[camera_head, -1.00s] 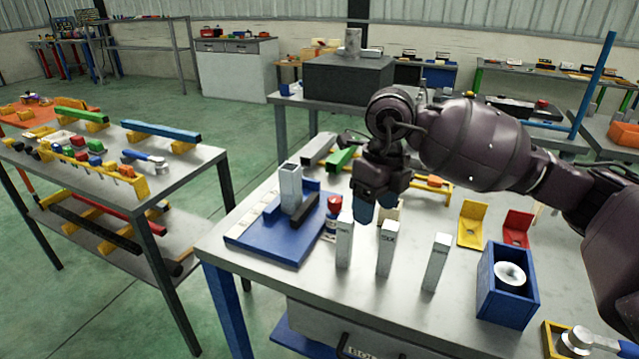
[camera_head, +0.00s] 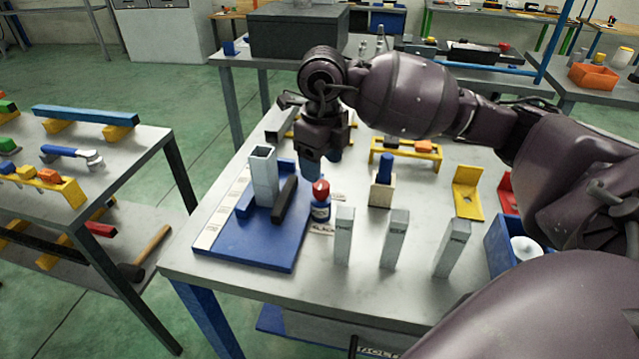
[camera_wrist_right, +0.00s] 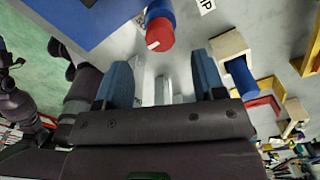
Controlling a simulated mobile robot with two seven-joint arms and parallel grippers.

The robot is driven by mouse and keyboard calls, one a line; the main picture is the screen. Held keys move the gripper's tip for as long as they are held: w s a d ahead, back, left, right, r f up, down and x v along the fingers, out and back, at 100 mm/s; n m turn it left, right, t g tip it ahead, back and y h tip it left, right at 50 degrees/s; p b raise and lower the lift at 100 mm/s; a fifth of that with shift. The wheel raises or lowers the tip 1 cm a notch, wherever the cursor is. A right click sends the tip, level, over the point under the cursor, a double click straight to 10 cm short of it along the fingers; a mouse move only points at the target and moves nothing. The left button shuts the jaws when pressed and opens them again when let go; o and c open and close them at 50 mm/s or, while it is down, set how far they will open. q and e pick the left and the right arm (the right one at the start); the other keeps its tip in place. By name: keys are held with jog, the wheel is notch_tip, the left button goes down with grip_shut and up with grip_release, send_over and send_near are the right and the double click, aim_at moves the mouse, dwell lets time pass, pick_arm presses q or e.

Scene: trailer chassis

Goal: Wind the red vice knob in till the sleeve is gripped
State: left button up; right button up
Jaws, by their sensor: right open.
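The vice has a blue base plate (camera_head: 245,247) on the near-left corner of the table. A grey square sleeve (camera_head: 263,180) stands upright on it, beside a dark jaw bar (camera_head: 285,199); whether they touch I cannot tell. The red knob (camera_head: 321,189), with a white mark, sits on a blue post to the right of the bar. In the wrist view the red knob (camera_wrist_right: 160,35) lies beyond the fingertips, roughly centred between them. My right gripper (camera_head: 322,168) is open and empty, pointing down, above and apart from the knob. My left gripper is not in view.
Several grey upright blocks (camera_head: 394,238) stand right of the vice, near the front edge. A blue peg (camera_head: 385,168) stands in a pale block behind them. Yellow bracket (camera_head: 467,193) and blue box (camera_head: 500,240) are further right. Another table (camera_head: 100,160) stands left across a gap.

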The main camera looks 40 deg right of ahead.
aim_at(321, 184)
notch_tip(321, 184, down, 4)
jog(key=shift+f, duration=0.2)
jog(key=shift+w+f+b, duration=0.1)
jog(key=shift+f+b, duration=0.2)
jog(key=shift+f, duration=0.55)
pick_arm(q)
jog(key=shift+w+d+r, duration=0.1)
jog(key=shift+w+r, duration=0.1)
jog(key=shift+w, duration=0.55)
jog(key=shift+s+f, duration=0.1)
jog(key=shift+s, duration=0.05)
pick_arm(e)
jog(key=shift+c, duration=0.5)
jog(key=c, duration=0.8)
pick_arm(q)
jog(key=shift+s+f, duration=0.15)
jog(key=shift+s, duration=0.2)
pick_arm(e)
jog(key=shift+c, duration=0.2)
jog(key=shift+r, duration=0.1)
